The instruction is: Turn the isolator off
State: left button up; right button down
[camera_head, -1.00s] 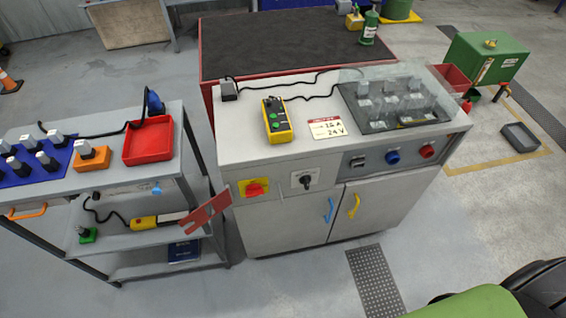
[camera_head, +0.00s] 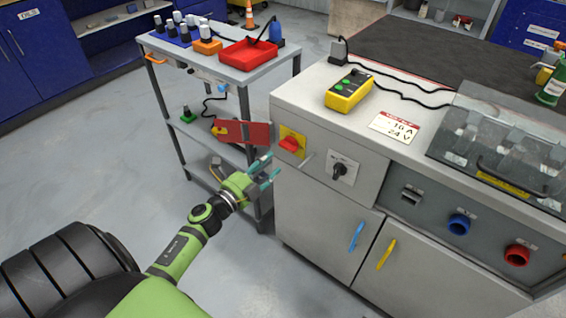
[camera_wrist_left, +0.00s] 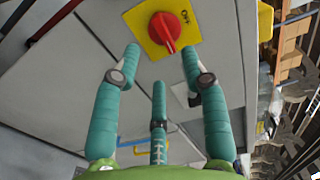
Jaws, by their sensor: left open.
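The isolator (camera_head: 291,145) is a red rotary handle on a yellow square plate, on the front of the grey cabinet near its left edge. It also shows at the top of the left wrist view (camera_wrist_left: 165,28), its handle pointing down in that picture. My left gripper (camera_head: 268,168) is open and empty, just left of and below the isolator in the head view. In the left wrist view its spread teal fingers (camera_wrist_left: 160,62) point toward the handle, apart from it. My right gripper is not in view.
A black knob (camera_head: 340,172) on a pale plate sits right of the isolator. A red slotted plate (camera_head: 250,133) stands left of it, close to my gripper. A grey trolley (camera_head: 215,77) with a red tray (camera_head: 250,55) stands behind. The floor on the left is clear.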

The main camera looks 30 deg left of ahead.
aim_at(289, 146)
pick_arm(q)
jog(key=w, duration=0.7)
jog(key=shift+d, duration=0.4)
grip_shut()
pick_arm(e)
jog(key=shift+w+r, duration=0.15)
